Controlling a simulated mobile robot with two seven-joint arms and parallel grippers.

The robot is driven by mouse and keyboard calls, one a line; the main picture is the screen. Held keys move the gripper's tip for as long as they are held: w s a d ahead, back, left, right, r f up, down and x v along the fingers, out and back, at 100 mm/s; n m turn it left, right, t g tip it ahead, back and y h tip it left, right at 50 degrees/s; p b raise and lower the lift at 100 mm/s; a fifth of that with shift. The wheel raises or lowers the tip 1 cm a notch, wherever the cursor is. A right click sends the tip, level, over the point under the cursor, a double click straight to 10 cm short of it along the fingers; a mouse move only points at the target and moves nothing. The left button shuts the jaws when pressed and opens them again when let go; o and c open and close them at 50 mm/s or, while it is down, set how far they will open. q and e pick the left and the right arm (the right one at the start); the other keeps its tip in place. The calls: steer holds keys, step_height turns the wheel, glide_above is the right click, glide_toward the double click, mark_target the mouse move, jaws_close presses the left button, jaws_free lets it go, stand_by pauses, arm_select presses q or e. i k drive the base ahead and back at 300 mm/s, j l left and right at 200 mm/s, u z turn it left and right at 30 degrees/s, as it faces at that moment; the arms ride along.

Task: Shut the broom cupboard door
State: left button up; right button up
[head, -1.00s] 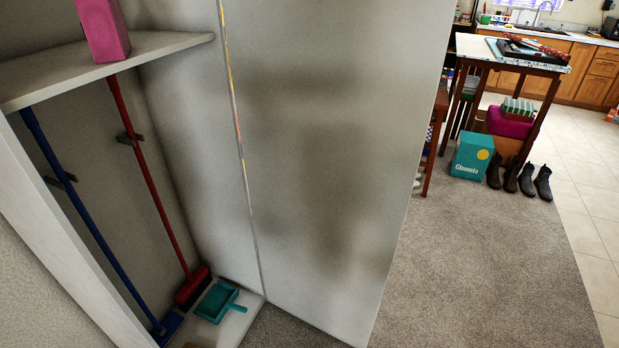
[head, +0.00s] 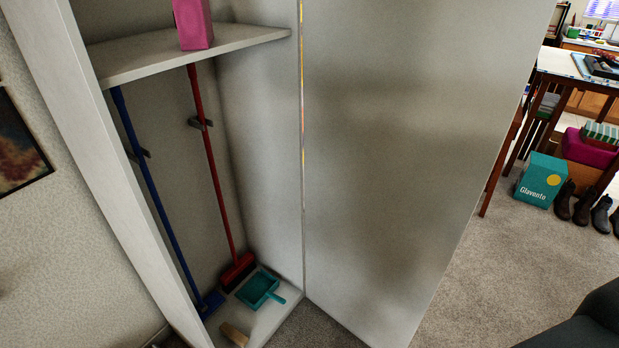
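The broom cupboard door (head: 405,150) stands wide open in the head view, hinged on the right side of the cupboard and swung out to the right. The cupboard (head: 130,215) is open at the left. Inside are a blue-handled broom (head: 150,190), a red-handled broom (head: 210,165), a teal dustpan (head: 260,287) on the floor panel and a pink box (head: 193,24) on the shelf (head: 150,58). Neither of my grippers shows. A dark shape at the lower right corner may be part of my arm.
A teal box (head: 540,180) and dark boots (head: 582,205) stand on the carpet at the right, by a table (head: 565,66). A small wooden block (head: 234,335) lies at the cupboard's front. Carpet (head: 500,265) right of the door is clear.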

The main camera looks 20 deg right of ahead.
mark_target(411, 106)
steer(key=u, duration=0.85)
steer(key=k+l+u, duration=0.1)
steer(key=l+u, duration=0.2)
steer(key=k+l+u, duration=0.1)
steer(key=l+u, duration=0.2)
steer(key=k+l+u, duration=0.1)
steer(key=u, duration=0.3)
steer(key=k+l+u, duration=0.15)
steer(key=l+u, duration=0.25)
steer(key=k+u, duration=0.15)
steer(key=u, duration=0.2)
steer(key=k+l+u, duration=0.2)
steer(key=k+u, duration=0.5)
steer(key=k+l+z, duration=0.15)
steer(key=k+z, duration=0.2)
steer(key=k+l+z, duration=0.25)
steer(key=k+z, duration=0.15)
steer(key=k+l+z, duration=0.1)
steer(key=l+z, duration=0.15)
steer(key=l, duration=0.15)
steer(key=k+l+z, duration=0.2)
steer(key=l, duration=0.2)
steer(key=l+z, duration=0.25)
steer(key=l, duration=0.15)
